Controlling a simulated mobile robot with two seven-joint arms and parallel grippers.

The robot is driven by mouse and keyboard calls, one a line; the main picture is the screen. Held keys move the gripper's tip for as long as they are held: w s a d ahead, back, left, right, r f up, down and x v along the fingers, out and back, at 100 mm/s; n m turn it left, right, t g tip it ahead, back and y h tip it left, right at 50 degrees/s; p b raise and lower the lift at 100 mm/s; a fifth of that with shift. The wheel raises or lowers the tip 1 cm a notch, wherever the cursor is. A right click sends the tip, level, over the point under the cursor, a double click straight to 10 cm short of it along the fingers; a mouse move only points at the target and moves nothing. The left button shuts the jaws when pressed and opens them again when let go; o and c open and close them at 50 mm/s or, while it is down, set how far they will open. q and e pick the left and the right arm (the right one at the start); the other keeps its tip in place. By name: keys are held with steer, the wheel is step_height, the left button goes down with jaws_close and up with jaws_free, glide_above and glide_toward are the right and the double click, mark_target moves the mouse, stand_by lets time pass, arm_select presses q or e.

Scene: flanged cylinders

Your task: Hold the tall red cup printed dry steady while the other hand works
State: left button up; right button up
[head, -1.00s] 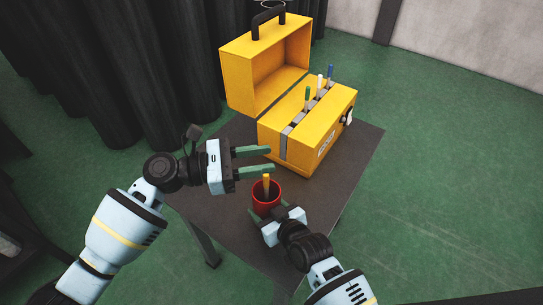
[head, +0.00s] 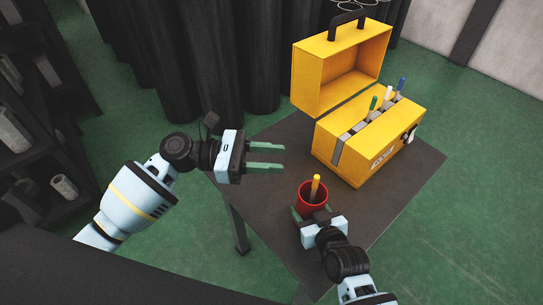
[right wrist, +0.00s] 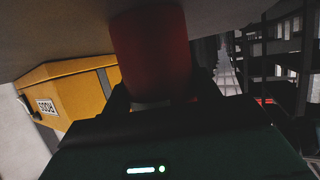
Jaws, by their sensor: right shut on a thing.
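The tall red cup (head: 318,203) stands upright near the front of the dark table, with a yellow-topped stick (head: 315,186) leaning in it. My right gripper (head: 312,214) is shut on the cup from the near side. In the right wrist view the red cup (right wrist: 152,52) fills the space between the fingers; no print can be read on it. My left gripper (head: 266,157) is open and empty, above the table to the upper left of the cup, its green fingers pointing right and apart from the cup.
A yellow toolbox (head: 345,165) with its lid open stands at the back right of the table (head: 268,190). Green, white and blue topped sticks stand in its slots. Dark shelves (head: 45,130) stand at the left. The table between cup and box is clear.

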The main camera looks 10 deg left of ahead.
steer(key=o, duration=1.3)
steer(key=shift+c, duration=0.2)
steer(key=shift+s, duration=0.15)
steer(key=v, duration=1.1)
steer(key=shift+s+d+r, duration=0.2)
steer(key=shift+s+d, duration=0.05)
